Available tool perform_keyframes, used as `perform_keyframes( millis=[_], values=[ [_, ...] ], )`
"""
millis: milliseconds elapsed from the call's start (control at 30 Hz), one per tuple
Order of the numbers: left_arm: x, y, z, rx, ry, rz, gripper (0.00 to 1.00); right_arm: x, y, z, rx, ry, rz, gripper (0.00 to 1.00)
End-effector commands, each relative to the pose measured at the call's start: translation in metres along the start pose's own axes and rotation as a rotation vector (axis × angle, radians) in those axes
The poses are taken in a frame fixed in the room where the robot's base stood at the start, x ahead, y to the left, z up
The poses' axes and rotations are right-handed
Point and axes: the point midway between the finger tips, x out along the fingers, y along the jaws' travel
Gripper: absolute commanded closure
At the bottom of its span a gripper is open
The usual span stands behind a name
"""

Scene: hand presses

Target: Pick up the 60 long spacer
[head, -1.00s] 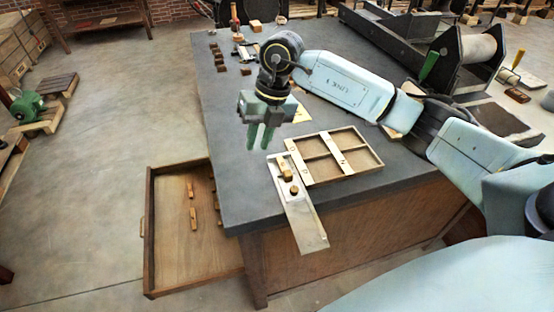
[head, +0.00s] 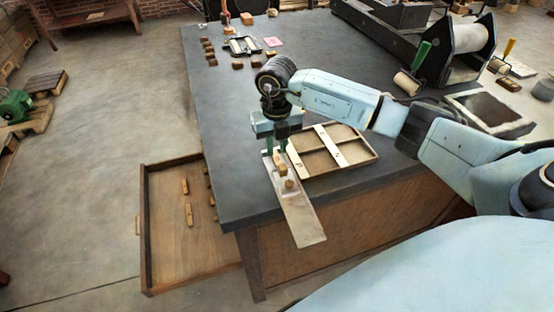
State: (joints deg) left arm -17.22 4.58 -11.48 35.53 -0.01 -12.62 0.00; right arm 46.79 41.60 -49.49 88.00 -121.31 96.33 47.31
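No label reads "60", so I cannot tell which piece is the 60 long spacer. My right gripper (head: 277,150) points down over the far end of a flat metal plate (head: 300,221), its two green fingers slightly apart. Small brass-coloured blocks sit on the plate just below the fingers, one upper block (head: 281,169) and one lower block (head: 289,184). Whether the fingertips touch anything is too small to tell. Two slim wooden pieces, an upper one (head: 184,187) and a lower one (head: 188,215), lie in the open drawer. My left gripper is out of view.
A wooden compartment tray (head: 371,153) with pale lettered strips stands right of the plate. The open drawer (head: 147,235) juts out left of the dark worktop (head: 225,120). Small brown blocks (head: 209,50) and a framed item (head: 243,46) lie at the back. A roller press (head: 463,42) stands back right.

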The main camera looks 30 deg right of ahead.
Motion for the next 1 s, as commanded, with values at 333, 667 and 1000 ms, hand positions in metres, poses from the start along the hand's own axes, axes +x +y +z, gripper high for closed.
perform_keyframes(
  millis=[333,667,1000],
  values=[
    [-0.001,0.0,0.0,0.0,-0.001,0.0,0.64,0.032,0.001,0.0,0.0,0.0,0.0,0.78],
    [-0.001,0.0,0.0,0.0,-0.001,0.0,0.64,0.031,0.001,0.001,-0.001,0.0,0.0,1.0],
    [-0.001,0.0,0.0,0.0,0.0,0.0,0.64,0.023,0.001,0.001,-0.001,-0.002,0.002,1.0]
  ],
)
